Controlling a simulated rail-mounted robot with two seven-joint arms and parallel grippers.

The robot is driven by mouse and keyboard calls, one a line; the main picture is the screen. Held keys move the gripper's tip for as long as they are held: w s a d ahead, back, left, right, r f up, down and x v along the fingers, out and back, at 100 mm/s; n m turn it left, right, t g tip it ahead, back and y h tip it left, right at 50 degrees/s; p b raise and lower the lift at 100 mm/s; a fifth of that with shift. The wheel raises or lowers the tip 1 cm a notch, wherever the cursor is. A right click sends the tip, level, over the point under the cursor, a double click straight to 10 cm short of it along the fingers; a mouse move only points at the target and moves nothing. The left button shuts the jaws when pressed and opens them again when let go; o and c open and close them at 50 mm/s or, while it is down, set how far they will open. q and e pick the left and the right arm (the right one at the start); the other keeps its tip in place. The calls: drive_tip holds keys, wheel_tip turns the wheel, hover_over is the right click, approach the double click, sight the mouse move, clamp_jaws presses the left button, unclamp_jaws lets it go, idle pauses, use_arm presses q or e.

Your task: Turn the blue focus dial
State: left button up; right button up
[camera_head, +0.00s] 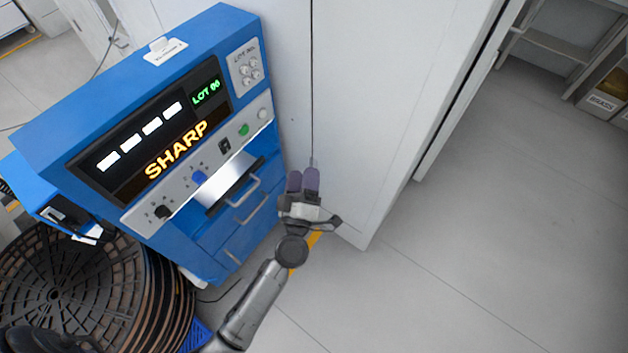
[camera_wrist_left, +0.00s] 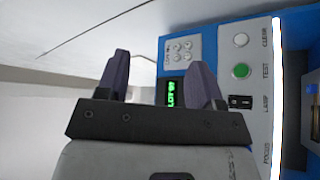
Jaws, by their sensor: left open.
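The blue focus dial (camera_head: 199,177) sits on the pale control strip of a blue machine (camera_head: 110,72). It is the only blue knob in the row. In the left wrist view the word FOCUS shows at the lower right, but I cannot make out the dial there. My left gripper (camera_head: 303,181) is open and empty, with purple fingertips, to the right of the machine's front and apart from the dial. In the left wrist view my left gripper's fingers (camera_wrist_left: 160,80) stand apart with the machine's panel behind them. My right gripper is not in view.
A black knob (camera_head: 162,212), a black switch (camera_head: 224,146) and a green button (camera_head: 243,130) share the strip. The display (camera_head: 150,140) reads SHARP. Drawer handles (camera_head: 243,190) stick out below. A white cabinet (camera_head: 380,110) is close behind my left gripper. Reels (camera_head: 60,290) stand lower left.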

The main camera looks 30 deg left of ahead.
use_arm(q)
drive_tip(key=d+m+h, duration=0.1)
drive_tip(key=h, duration=0.1)
drive_tip(key=d+m+t+h, duration=0.1)
drive_tip(key=m+h, duration=0.1)
drive_tip(key=shift+w+d+r, duration=0.1)
drive_tip(key=shift+d+r, duration=0.3)
